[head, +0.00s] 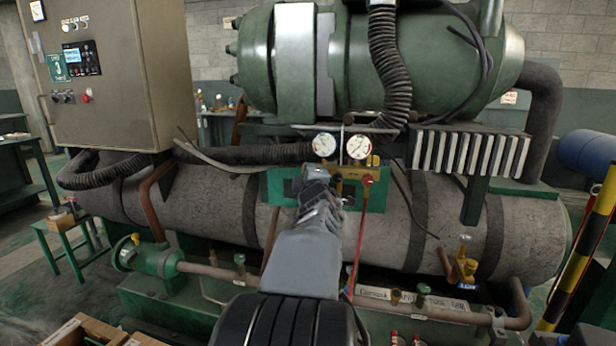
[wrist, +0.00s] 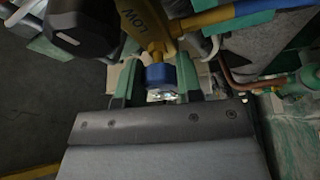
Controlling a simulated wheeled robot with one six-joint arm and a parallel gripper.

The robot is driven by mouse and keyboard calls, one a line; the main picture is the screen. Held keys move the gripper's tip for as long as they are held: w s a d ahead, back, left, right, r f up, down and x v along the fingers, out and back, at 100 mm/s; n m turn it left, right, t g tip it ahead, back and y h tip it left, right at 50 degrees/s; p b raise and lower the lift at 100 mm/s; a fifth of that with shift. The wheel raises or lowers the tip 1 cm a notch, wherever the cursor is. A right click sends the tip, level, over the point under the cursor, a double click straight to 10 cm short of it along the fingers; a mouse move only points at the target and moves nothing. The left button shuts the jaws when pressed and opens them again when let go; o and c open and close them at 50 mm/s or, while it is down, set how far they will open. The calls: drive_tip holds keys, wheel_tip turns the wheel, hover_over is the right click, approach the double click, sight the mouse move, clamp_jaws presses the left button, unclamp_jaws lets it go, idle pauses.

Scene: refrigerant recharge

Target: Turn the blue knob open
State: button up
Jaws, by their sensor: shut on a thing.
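The blue knob (wrist: 160,77) sits below the yellow manifold body marked LOW (wrist: 143,25) in the wrist view. My gripper (wrist: 158,68) has its two green fingers on either side of the knob and is shut on it. In the head view my gripper (head: 316,185) reaches the left end of the gauge manifold (head: 357,171), below the left gauge (head: 325,145). The knob is hidden there behind my gripper and wrist. The knob's turn angle cannot be told.
A red hose (head: 359,235) hangs from the manifold's right side. A right gauge (head: 359,146) stands beside the left one. A grey control cabinet (head: 120,110) is at left. A large green tank (head: 420,60) is above, and a lagged cylinder (head: 215,208) lies behind.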

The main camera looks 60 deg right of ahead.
drive_tip(key=shift+s+r, duration=0.1)
drive_tip(key=shift+r, duration=0.1)
drive_tip(key=o, duration=0.7)
drive_tip(key=shift+d+f, duration=0.1)
drive_tip(key=shift+d, duration=0.05)
drive_tip(key=shift+o, duration=1.1)
drive_tip(key=p+v, duration=0.2)
drive_tip(key=v, duration=1.2)
